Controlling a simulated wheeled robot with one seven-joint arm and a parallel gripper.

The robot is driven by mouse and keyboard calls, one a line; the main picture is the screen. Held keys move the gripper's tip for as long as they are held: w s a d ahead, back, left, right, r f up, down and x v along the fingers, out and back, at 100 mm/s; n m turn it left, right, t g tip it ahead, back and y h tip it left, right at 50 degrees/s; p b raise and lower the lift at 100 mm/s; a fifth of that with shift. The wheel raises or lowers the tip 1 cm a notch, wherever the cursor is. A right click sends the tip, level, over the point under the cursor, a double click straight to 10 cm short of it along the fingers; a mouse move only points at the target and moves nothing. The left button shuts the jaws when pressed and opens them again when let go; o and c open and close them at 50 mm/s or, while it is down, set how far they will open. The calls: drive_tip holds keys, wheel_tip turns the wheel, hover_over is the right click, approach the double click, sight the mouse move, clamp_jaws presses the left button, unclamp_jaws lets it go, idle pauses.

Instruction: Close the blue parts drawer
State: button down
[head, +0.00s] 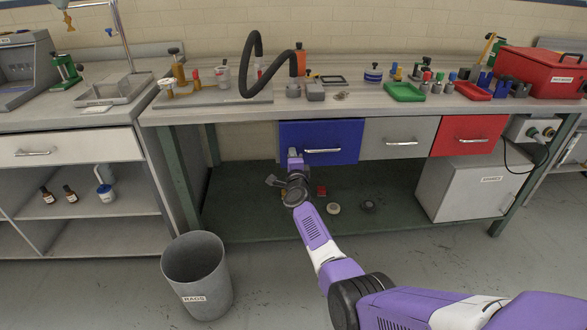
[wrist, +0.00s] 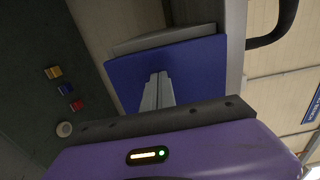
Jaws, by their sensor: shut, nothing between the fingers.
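The blue parts drawer (head: 337,136) is under the bench, left of a grey drawer. Its front carries a horizontal metal handle (head: 322,151). The front seems to stand slightly out from the grey drawer beside it; the exact gap is hard to judge. My gripper (head: 292,153) is at the left part of the blue front, left of the handle. In the wrist view, the shut, empty fingers (wrist: 159,76) point at the blue front (wrist: 196,70). I cannot tell whether the tips touch it. The handle is not visible in the wrist view.
A grey drawer (head: 399,148) and a red drawer (head: 466,127) continue the row rightward. The bench top (head: 345,112) overhangs, carrying a black hose (head: 247,62) and small parts. A rags bin (head: 197,278) stands at the lower left. The lower green shelf holds a few small items.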

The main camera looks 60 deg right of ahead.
drive_tip(key=shift+b+x, duration=0.7)
drive_tip(key=shift+x, duration=0.55)
drive_tip(key=shift+r, duration=0.25)
